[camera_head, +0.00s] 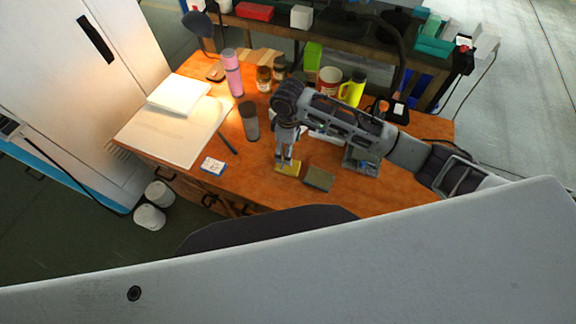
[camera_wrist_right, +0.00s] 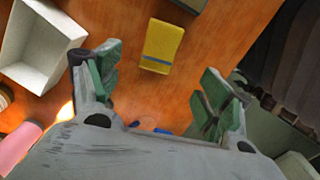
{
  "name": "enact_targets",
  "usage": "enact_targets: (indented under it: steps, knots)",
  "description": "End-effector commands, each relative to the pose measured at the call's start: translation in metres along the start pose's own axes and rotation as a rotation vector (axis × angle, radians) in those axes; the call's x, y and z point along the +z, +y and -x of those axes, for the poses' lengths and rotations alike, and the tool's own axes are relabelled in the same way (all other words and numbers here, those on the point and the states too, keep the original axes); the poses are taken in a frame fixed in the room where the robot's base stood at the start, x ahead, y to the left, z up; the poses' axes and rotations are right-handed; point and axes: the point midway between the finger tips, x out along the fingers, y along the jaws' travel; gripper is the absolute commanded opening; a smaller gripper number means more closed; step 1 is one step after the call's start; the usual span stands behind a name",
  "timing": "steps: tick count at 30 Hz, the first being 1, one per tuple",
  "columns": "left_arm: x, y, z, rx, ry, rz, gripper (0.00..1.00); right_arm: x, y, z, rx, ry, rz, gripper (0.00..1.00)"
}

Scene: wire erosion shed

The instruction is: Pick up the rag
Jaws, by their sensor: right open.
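The rag appears to be the flat yellow piece (camera_head: 288,168) near the front edge of the wooden table. In the right wrist view the yellow rag (camera_wrist_right: 162,45) shows a blue stripe near its lower end. My right gripper (camera_head: 285,160) points down just above the rag and partly covers it in the head view. In the right wrist view the green fingers of my right gripper (camera_wrist_right: 160,78) are spread apart, with nothing between them, and the rag lies beyond them. My left gripper is not in view.
A dark olive block (camera_head: 319,179) lies right of the rag. A blue and white box (camera_head: 212,166) and a dark cylinder (camera_head: 250,121) stand to the left. A pink bottle (camera_head: 233,73), a yellow-green mug (camera_head: 353,88) and other containers stand behind. Bare wood (camera_head: 250,180) shows in front.

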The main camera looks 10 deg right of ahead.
Motion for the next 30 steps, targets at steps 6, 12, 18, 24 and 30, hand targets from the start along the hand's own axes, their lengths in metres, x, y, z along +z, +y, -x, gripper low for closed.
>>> enact_targets:
  steps: [6, 12, 18, 24, 30]
  knots:
    - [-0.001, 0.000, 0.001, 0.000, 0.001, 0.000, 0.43, 0.000, 0.000, -0.029, -0.001, -0.001, -0.001, 0.79]
    - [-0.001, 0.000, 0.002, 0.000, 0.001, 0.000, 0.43, 0.000, 0.000, -0.046, 0.000, 0.000, -0.001, 0.79]
    - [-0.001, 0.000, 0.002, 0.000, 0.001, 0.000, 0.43, 0.000, 0.000, -0.050, 0.001, 0.000, 0.000, 0.79]
    - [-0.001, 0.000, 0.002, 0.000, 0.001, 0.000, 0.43, 0.000, 0.000, -0.050, 0.001, 0.000, 0.000, 0.79]
    - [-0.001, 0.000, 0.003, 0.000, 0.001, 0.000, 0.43, 0.000, -0.001, -0.059, 0.000, -0.001, 0.000, 0.79]
